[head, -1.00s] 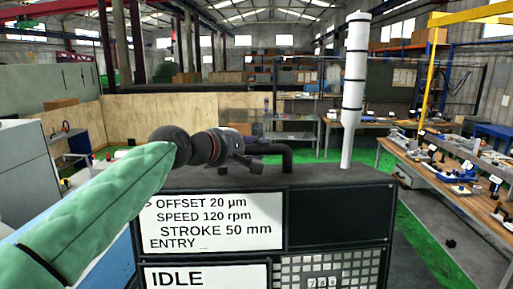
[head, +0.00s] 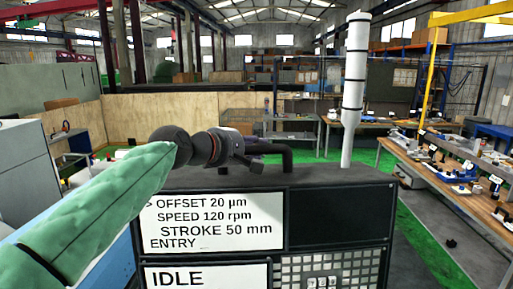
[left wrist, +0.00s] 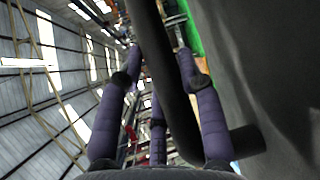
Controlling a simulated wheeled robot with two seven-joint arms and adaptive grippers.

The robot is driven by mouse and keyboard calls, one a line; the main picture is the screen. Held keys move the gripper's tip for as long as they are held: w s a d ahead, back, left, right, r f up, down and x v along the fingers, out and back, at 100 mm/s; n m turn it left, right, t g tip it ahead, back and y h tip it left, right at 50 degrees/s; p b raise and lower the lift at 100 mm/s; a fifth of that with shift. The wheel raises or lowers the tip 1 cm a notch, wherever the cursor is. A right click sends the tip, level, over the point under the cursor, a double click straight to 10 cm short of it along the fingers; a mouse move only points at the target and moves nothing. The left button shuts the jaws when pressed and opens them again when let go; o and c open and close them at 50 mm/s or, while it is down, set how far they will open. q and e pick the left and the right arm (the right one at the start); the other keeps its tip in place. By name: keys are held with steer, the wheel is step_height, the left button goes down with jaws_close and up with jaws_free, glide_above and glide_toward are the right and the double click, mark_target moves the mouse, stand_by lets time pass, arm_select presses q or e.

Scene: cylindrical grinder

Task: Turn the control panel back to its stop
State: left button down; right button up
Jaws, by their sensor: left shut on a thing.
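The control panel (head: 338,183) stands right in front of me in the head view, with a screen (head: 212,222) reading OFFSET, SPEED, STROKE and ENTRY. A lower display (head: 205,277) reads IDLE. A black bar handle (head: 287,158) rises from the panel's top. My left gripper (head: 254,163) is at this handle, shut on it. In the left wrist view the dark handle bar (left wrist: 172,95) runs between the purple fingers of my gripper (left wrist: 160,55). The exact finger contact is hard to see. My right gripper is out of view.
A white post with black bands (head: 353,90) stands behind the panel's top. A keypad (head: 325,270) is on the panel's lower right. A long bench with small parts (head: 460,180) is at the right. Plywood partitions (head: 130,122) stand behind at the left.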

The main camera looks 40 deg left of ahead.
arm_select(q)
steer(key=shift+f, duration=0.3)
steer(key=c, duration=0.8)
jaws_free()
steer(key=shift+s+a, duration=0.1)
steer(key=shift+c, duration=0.2)
steer(key=shift+o, duration=0.2)
steer(key=shift+s+a+r, duration=0.1)
steer(key=shift+s+a, duration=0.05)
steer(key=shift+s, duration=0.05)
steer(key=shift+s+a+r, duration=0.1)
steer(key=shift+s+a, duration=0.2)
steer(key=shift+a, duration=0.05)
steer(key=shift+w+d, duration=0.15)
steer(key=shift+d, duration=0.05)
steer(key=shift+r, duration=0.15)
step_height(320, 180, up, 3)
glide_above(212, 183)
